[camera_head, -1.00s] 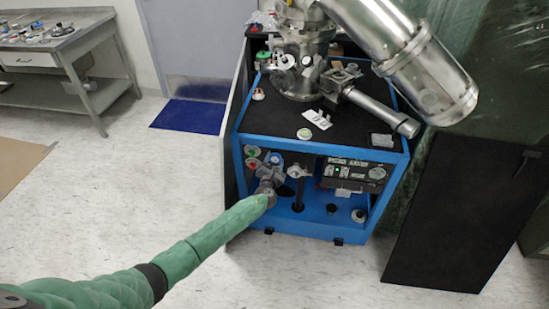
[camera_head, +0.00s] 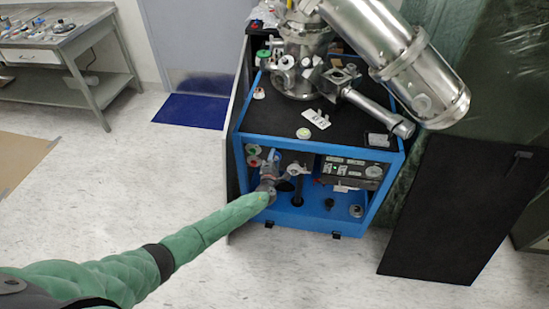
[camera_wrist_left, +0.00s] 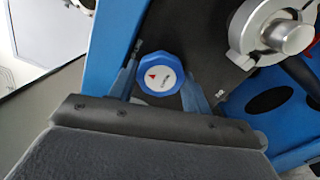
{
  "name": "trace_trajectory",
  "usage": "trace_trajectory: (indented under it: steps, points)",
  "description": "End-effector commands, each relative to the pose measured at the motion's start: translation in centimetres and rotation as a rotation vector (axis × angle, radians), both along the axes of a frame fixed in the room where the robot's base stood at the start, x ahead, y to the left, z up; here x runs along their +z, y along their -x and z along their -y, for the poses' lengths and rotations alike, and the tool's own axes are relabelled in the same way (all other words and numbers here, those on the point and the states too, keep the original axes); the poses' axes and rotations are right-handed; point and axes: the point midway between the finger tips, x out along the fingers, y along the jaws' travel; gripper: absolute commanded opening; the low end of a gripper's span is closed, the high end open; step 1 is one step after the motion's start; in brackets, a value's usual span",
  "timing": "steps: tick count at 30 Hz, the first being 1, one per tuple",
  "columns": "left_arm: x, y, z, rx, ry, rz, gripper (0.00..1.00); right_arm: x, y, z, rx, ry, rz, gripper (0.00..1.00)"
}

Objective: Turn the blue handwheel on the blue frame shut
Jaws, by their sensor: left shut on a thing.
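The blue handwheel (camera_wrist_left: 160,78) shows in the left wrist view, with a white centre cap that bears a red arrow mark. It sits on the front of the blue frame (camera_head: 318,146), at its left side. My left gripper (camera_wrist_left: 162,88) is shut on the handwheel, with one finger on each side of it. In the head view the left gripper (camera_head: 266,180) reaches the frame's front left, and the gripper and wrist largely hide the handwheel there. My right gripper is in neither view.
Green (camera_head: 253,149) and red (camera_head: 254,162) knobs sit just left of the gripper. A metal flange fitting (camera_wrist_left: 275,32) is close on the right in the wrist view. Steel vacuum parts (camera_head: 303,60) stand on the frame's black top. The floor in front is clear.

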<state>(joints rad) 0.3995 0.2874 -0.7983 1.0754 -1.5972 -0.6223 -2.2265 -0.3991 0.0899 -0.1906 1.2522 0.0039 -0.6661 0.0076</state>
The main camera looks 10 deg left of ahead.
Motion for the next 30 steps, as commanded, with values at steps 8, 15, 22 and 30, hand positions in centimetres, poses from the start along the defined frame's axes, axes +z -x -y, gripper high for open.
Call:
trace_trajectory:
  steps: [8,15,22,30]
  points:
    - [-0.28,0.15,-0.06,0.000,-0.032,-0.003,0.26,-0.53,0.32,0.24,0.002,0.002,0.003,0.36]
    - [-0.29,0.14,-0.06,0.000,-0.032,-0.003,0.26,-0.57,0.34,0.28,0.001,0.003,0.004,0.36]
    - [-0.19,0.09,-0.05,0.000,-0.032,-0.002,0.70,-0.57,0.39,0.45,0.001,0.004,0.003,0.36]
    - [0.08,-0.05,-0.02,0.000,-0.031,0.001,0.70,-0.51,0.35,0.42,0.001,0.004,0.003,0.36]
